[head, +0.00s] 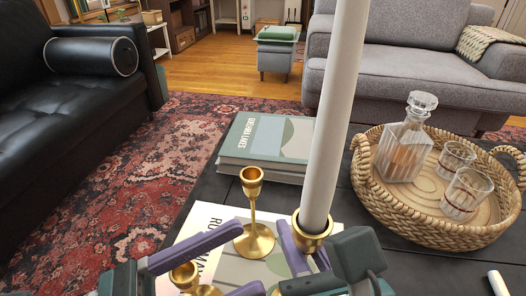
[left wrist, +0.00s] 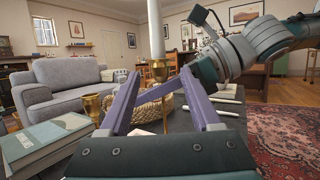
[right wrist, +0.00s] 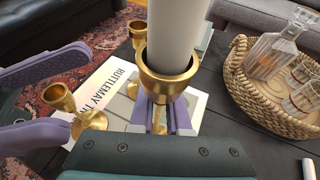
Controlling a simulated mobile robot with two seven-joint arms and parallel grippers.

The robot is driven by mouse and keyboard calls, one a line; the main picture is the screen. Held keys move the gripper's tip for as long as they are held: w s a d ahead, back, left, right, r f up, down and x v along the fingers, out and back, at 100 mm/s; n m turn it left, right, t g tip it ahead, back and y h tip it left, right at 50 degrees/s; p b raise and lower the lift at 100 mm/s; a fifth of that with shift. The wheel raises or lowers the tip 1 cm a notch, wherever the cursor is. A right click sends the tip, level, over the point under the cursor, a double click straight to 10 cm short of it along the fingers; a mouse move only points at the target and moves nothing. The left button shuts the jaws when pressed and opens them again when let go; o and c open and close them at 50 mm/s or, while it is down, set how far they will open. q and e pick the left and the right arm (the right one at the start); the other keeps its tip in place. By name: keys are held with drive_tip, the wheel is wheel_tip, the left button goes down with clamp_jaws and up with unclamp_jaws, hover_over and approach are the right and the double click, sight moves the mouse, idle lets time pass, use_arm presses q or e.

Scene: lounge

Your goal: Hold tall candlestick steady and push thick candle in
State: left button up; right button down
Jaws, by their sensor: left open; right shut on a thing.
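The tall gold candlestick (head: 313,240) has a wide cup, and the thick white candle (head: 334,100) stands in it, leaning slightly right in the head view. In the right wrist view the lower end of the candle (right wrist: 173,30) is inside the cup (right wrist: 165,85); how deep it sits is hidden. My right gripper (head: 305,258) is shut on the candlestick just below the cup. My left gripper (head: 250,258) is open and empty, left of the candlestick. In the left wrist view the cup (left wrist: 160,70) shows beyond the open fingers, apart from them.
A slimmer gold candlestick (head: 252,238) and a shorter one (head: 184,275) stand close by on the left. Books (head: 265,150) lie behind on the dark table. A wicker tray (head: 440,232) with a decanter and glasses is on the right. A white candle (head: 497,283) lies at front right.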

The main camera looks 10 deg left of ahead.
drive_tip(key=c, duration=0.8)
unclamp_jaws()
